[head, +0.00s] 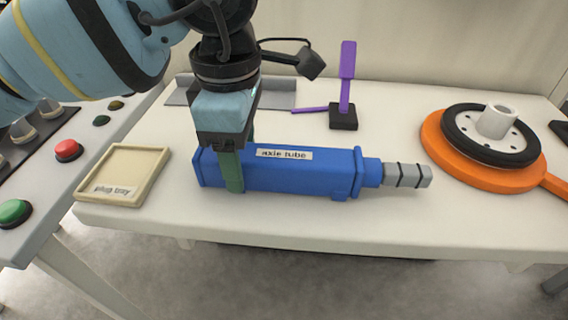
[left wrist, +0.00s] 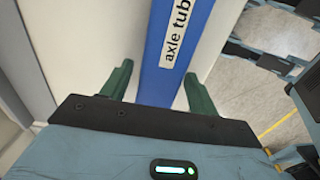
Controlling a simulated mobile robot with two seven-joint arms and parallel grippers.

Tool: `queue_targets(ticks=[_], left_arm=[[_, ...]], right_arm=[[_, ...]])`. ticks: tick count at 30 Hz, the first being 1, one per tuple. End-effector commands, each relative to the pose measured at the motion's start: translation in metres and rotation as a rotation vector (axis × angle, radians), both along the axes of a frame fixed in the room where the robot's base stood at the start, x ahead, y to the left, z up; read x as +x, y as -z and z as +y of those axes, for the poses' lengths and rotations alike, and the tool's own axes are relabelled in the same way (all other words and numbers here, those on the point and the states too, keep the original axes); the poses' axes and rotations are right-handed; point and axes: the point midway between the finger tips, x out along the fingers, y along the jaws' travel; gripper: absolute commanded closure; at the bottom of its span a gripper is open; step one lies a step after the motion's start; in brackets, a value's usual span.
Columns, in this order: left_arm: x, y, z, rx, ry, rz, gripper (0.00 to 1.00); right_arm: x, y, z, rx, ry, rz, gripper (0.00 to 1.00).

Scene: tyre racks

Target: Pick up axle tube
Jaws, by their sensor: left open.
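The axle tube (head: 300,174) is a long blue box-shaped tube with a label and a grey ribbed end at the right. It lies on the white table in the head view. My left gripper (head: 240,172) is over its left part, pointing down, with one green finger in front of the tube and the other mostly hidden behind it. In the left wrist view the axle tube (left wrist: 172,55) runs between the two open green fingers (left wrist: 158,88), with visible gaps on both sides. My right gripper is not in view.
A cream plug tray (head: 124,174) sits left of the tube. A purple upright piece on a black base (head: 343,117) stands behind it. An orange holder (head: 480,160) with a black and white wheel hub is at the right. A button panel (head: 68,150) is at far left.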

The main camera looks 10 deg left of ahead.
Motion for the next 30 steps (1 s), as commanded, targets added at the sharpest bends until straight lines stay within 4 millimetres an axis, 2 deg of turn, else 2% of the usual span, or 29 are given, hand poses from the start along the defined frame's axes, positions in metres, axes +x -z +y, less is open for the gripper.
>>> queue_targets(ticks=[17, 28, 30], left_arm=[[-0.0002, 0.0039, -0.0001, 0.000, 0.001, 0.000, 0.41], [-0.0001, 0.0039, -0.0001, 0.000, 0.000, 0.000, 0.90], [-0.0001, 0.0035, -0.0002, -0.001, 0.000, -0.001, 0.92]], right_arm=[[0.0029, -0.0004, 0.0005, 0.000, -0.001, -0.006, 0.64], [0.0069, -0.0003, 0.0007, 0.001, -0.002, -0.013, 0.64], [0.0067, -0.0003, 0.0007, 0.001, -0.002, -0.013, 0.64]])
